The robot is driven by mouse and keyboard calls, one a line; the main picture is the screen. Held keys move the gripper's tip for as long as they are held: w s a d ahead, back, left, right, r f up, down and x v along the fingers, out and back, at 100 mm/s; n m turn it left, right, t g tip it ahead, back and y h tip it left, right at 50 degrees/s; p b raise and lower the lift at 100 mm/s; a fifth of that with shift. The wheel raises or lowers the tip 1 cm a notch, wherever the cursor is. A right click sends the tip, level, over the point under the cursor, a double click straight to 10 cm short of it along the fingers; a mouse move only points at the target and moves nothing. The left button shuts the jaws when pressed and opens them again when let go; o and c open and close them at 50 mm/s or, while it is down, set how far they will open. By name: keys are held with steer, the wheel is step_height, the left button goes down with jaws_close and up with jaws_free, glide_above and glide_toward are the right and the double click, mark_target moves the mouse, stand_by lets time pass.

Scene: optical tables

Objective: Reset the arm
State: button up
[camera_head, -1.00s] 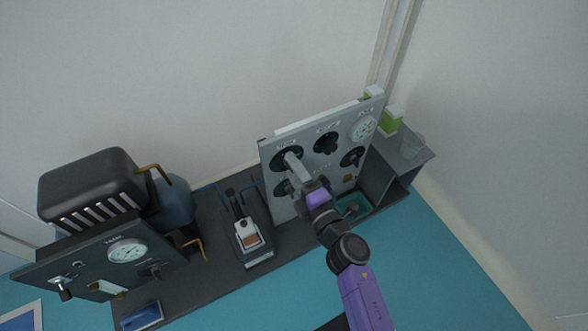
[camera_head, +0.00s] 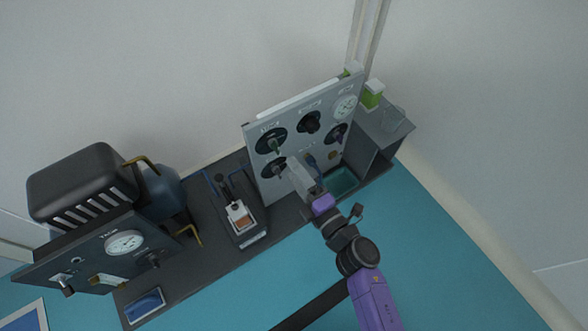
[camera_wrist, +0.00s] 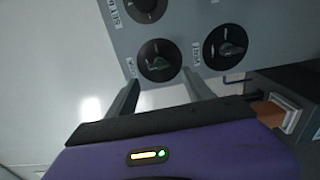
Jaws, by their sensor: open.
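My purple arm reaches up from the lower right in the head view, and my gripper (camera_head: 298,172) is in front of the lower part of the grey knob panel (camera_head: 303,133). In the wrist view my gripper (camera_wrist: 158,95) has its two fingers spread apart with nothing between them.
A black machine with a gauge (camera_head: 100,248) stands at the far left. A teal tray (camera_head: 341,182) and a green-labelled container (camera_head: 372,95) are at the right.

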stand_by(0.3)
steer(key=s+d+r+m+t+h, duration=0.3)
steer(key=s+d+r+m, duration=0.2)
steer(key=d+r+m, duration=0.4)
steer(key=s+d+r+m+g+h, duration=0.15)
steer(key=s+d+m, duration=0.3)
steer(key=s, duration=0.55)
steer(key=s+d+r+m+g+h, duration=0.1)
steer(key=s+d+r+m+h, duration=0.2)
steer(key=s+m, duration=0.45)
steer(key=s+d+r+m+g+h, duration=0.1)
steer(key=s+d+r+m+h, duration=0.2)
steer(key=s, duration=0.9)
step_height(320, 180, up, 29)
steer(key=m+p, duration=0.1)
steer(key=p, duration=2.9)
steer(key=shift+w+d+p, duration=0.35)
steer(key=shift+d+p, duration=0.05)
steer(key=shift+a+y, duration=0.1)
steer(key=shift+y, duration=0.15)
